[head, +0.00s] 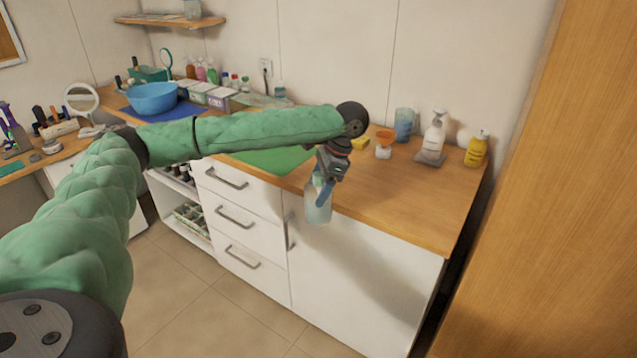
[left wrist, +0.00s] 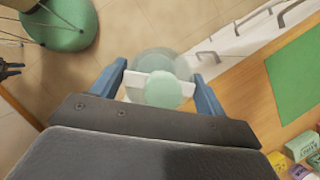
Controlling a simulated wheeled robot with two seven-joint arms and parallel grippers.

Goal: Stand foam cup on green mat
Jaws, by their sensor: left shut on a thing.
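My left gripper (head: 323,186) is shut on a pale, translucent vessel (head: 317,207), which I take to be the foam cup. It hangs roughly upright in front of the counter's front edge, clear of the worktop. In the left wrist view the foam cup (left wrist: 163,88) sits between the blue fingers, with a mint-green round part and a white crosspiece facing the camera. The green mat (head: 270,160) lies flat on the counter behind and left of the gripper, partly hidden by my arm. It also shows in the left wrist view (left wrist: 297,85), right of the gripper.
On the counter (head: 400,190), right of the mat, stand an orange-and-white item (head: 384,146), a blue tumbler (head: 404,124), a pump bottle (head: 434,135) and a yellow bottle (head: 477,148). A blue bowl (head: 153,97) and small boxes (head: 205,94) are farther left. The mat's visible part is bare.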

